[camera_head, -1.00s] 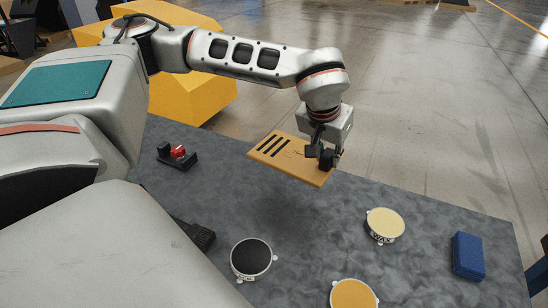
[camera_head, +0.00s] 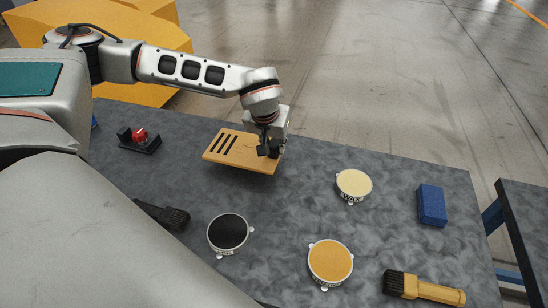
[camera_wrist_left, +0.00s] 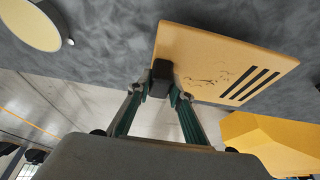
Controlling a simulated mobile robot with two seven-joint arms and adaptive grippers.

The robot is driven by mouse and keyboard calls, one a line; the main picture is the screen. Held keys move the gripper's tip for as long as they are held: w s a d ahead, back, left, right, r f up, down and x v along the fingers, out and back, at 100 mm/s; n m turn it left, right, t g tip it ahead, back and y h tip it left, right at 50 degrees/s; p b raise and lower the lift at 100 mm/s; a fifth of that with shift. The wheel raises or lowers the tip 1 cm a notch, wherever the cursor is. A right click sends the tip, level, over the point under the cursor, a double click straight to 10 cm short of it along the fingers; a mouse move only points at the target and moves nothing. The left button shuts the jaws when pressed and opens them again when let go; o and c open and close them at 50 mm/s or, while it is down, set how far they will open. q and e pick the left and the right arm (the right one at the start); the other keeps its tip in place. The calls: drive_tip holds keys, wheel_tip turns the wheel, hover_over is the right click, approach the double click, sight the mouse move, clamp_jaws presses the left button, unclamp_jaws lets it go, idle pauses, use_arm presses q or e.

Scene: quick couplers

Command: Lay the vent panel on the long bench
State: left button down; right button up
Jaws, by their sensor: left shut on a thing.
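The vent panel (camera_head: 232,150) is a flat tan rectangular plate with several dark slots toward its left end. My left gripper (camera_head: 270,149) is shut on its right end, and the panel lies nearly flat over the far part of a grey-topped bench (camera_head: 292,208). It seems to be above the surface; the exact gap is hard to tell. The left wrist view shows the panel (camera_wrist_left: 215,62) at the fingertips (camera_wrist_left: 163,82), slots away from the fingers. I cannot tell from these frames which bench is the long one. My right gripper is not in view.
On the bench are a black-topped tin (camera_head: 228,231), a cream-topped tin (camera_head: 354,184), an orange-topped tin (camera_head: 330,261), a blue block (camera_head: 431,204), a yellow-handled brush (camera_head: 425,290), a dark brush (camera_head: 165,215) and a red part in a black holder (camera_head: 139,137). Another grey-topped bench (camera_head: 530,215) stands right.

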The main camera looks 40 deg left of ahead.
sight(274, 157)
use_arm(q)
drive_tip(key=shift+f, duration=2.4)
drive_tip(key=c, duration=1.8)
unclamp_jaws()
drive_tip(key=shift+r, duration=0.1)
drive_tip(key=v, duration=1.2)
drive_tip(key=shift+s, duration=0.1)
